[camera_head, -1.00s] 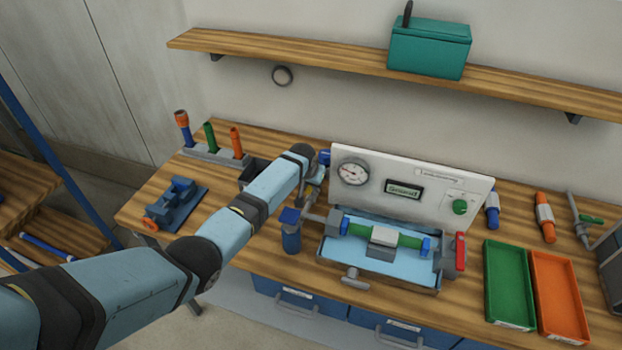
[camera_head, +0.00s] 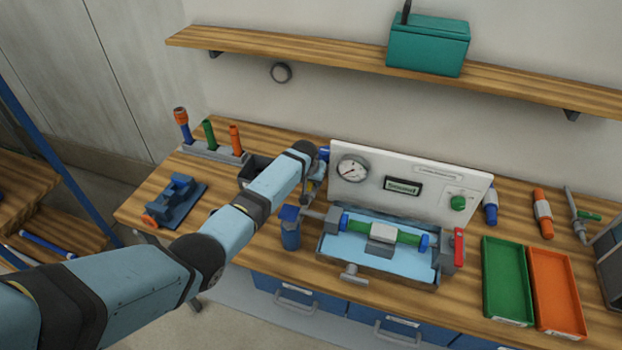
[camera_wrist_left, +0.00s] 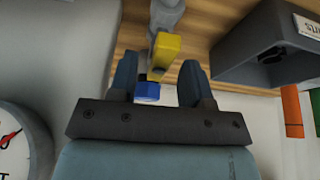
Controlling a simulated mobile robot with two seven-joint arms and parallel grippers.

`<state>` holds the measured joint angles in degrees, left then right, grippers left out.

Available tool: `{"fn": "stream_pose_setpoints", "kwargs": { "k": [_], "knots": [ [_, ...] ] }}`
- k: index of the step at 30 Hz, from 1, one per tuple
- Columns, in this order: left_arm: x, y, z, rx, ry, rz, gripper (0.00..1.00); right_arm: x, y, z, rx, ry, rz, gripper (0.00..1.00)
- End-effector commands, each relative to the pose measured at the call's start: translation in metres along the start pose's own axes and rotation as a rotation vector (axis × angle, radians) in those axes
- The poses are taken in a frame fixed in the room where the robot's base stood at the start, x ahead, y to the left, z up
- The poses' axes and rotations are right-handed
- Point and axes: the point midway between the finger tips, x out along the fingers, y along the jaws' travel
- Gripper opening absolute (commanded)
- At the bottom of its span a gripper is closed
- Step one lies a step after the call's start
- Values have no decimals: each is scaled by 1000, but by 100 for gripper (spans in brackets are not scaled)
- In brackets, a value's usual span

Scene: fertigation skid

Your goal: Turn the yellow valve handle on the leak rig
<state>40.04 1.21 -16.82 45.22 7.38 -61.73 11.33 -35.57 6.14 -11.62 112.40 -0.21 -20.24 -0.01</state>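The yellow valve handle (camera_wrist_left: 165,47) shows in the left wrist view, on a grey pipe fitting, with a blue part (camera_wrist_left: 147,92) below it. My left gripper (camera_wrist_left: 160,72) is open, its two dark fingers on either side of the handle's lower end. Gaps show between the handle and both fingers. In the head view my left gripper (camera_head: 314,182) is at the left end of the leak rig (camera_head: 378,265), beside the gauge; the arm mostly hides the handle and fingers there. My right gripper is in neither view.
The white panel carries a round gauge (camera_head: 352,168), a small display (camera_head: 402,187) and a green knob (camera_head: 458,203). A red handle (camera_head: 459,247) is at the rig's right end. Green (camera_head: 506,318) and orange (camera_head: 562,327) trays lie right. A blue fixture (camera_head: 176,200) stands left.

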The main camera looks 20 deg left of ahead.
Motion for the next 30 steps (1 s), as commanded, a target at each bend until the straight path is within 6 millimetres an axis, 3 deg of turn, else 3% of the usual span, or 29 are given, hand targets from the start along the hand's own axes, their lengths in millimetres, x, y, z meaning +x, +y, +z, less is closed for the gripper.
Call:
{"fn": "stream_pose_setpoints", "kwargs": {
  "k": [11,15,24,30],
  "knots": [
    [-8,0,1,1,0,0,45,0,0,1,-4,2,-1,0],
    [-28,0,2,1,3,0,45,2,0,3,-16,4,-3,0],
    [-97,0,1,1,3,0,45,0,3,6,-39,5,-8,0],
    [-127,0,1,0,1,0,45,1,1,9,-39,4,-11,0]
  ]
}}
